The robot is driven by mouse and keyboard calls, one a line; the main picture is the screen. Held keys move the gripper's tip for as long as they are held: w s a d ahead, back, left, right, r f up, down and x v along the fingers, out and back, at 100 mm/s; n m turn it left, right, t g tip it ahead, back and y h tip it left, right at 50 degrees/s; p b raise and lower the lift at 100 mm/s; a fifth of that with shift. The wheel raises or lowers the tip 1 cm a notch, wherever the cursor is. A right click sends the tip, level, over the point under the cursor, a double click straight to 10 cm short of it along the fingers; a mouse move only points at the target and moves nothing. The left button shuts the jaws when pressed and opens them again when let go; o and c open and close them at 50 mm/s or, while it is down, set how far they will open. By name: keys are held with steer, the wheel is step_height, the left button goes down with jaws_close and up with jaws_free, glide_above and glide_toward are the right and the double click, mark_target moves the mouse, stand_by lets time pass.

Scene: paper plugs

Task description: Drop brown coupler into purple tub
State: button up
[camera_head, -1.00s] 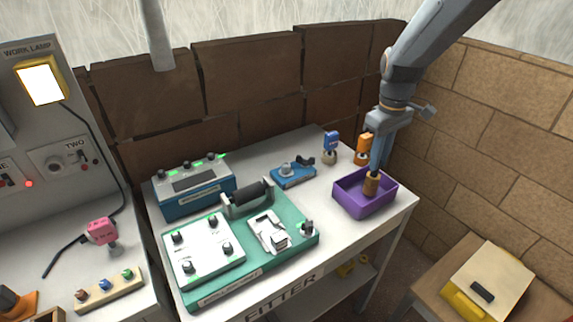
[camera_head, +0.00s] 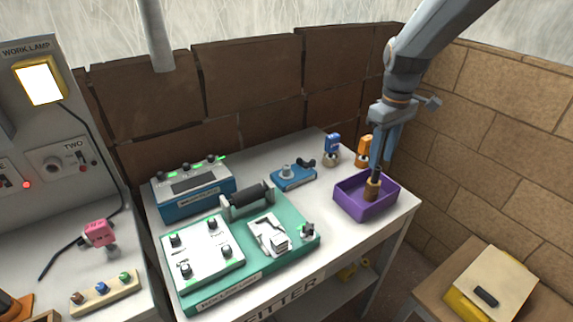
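The brown coupler (camera_head: 373,190) is a small upright cylinder inside the purple tub (camera_head: 352,207), which stands at the right end of the white bench. The coupler shows above the tub's near wall, and its foot is hidden. My gripper (camera_head: 377,172) points down over the tub, with its fingertips at the coupler's top. Its fingers look spread apart, a dark one on the left and a blue one on the right. Whether a fingertip still touches the coupler is too small to tell.
An orange plug (camera_head: 362,150) and a blue plug (camera_head: 332,148) stand just behind the tub. A blue fixture (camera_head: 293,176) and a green panel (camera_head: 270,262) lie to its left. A brick wall (camera_head: 500,140) is close on the right.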

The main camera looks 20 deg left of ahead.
steer(key=shift+r+b, duration=0.65)
steer(key=shift+r, duration=2)
steer(key=shift+d, duration=0.1)
steer(key=s+d+f+m, duration=0.4)
steer(key=s+d, duration=0.4)
steer(key=s, duration=0.3)
steer(key=s+d+f+m+t, duration=0.1)
steer(key=s+d+f+m, duration=0.4)
steer(key=s+d, duration=0.4)
steer(key=s+m, duration=0.1)
steer(key=s, duration=0.1)
steer(key=shift+s+b, duration=0.3)
steer(key=shift+s, duration=0.1)
